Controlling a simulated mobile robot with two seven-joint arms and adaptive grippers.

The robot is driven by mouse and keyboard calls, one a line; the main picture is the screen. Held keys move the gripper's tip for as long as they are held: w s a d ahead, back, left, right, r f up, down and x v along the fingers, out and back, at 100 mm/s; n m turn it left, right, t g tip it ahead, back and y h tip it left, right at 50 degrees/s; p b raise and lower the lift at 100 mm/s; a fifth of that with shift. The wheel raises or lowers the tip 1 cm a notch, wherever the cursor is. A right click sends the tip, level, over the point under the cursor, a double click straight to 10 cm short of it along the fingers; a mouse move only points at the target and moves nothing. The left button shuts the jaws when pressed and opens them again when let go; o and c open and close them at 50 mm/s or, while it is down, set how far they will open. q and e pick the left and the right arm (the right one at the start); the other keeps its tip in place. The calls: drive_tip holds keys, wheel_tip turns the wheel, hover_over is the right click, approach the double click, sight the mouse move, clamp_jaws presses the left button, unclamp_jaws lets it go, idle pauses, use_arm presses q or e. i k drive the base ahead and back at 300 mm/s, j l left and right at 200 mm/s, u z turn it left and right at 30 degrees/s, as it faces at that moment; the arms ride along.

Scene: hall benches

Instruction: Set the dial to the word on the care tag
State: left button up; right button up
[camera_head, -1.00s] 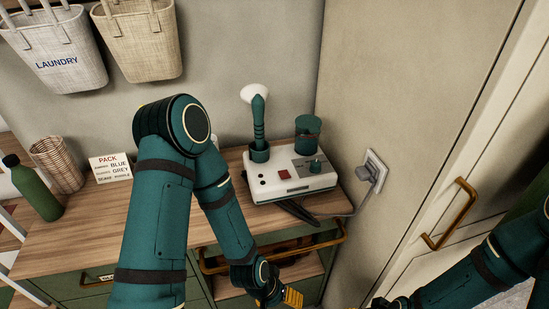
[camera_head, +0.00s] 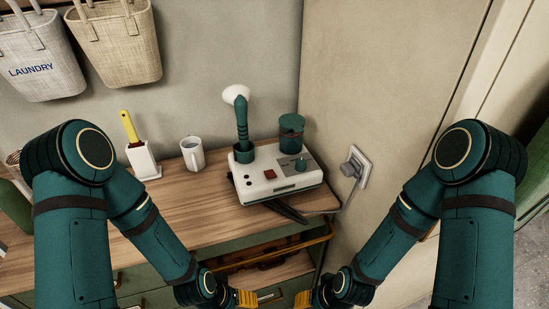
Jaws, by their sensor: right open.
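A white appliance (camera_head: 277,182) stands on the wooden counter. Its sloped grey panel carries a small green dial (camera_head: 301,164); the word the dial points at is too small to read. A red button (camera_head: 269,174) is on its front. No care tag can be made out. My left gripper (camera_head: 247,298) is at the bottom edge, below and in front of the appliance, its yellow fingertips partly cut off; its opening cannot be judged. My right gripper (camera_head: 303,299) is close to its right, open, also partly cut off. Both are apart from the appliance.
A white mug (camera_head: 192,153), a holder with a yellow-handled brush (camera_head: 131,130) and a green canister (camera_head: 291,130) are around the appliance. A plug (camera_head: 350,168) sits in the wall. Counter (camera_head: 205,212) in front is clear.

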sight(301, 166)
drive_tip(key=k+l+z, duration=0.2)
drive_tip(key=l, duration=0.2)
drive_tip(key=k+l+z, duration=0.25)
drive_tip(key=l, duration=0.15)
drive_tip(key=l+z, duration=0.2)
drive_tip(key=l, duration=0.2)
drive_tip(key=l+z, duration=0.25)
drive_tip(key=l, duration=0.25)
drive_tip(key=u, duration=1.45)
drive_tip(key=k+j, duration=0.05)
drive_tip(key=j, duration=0.05)
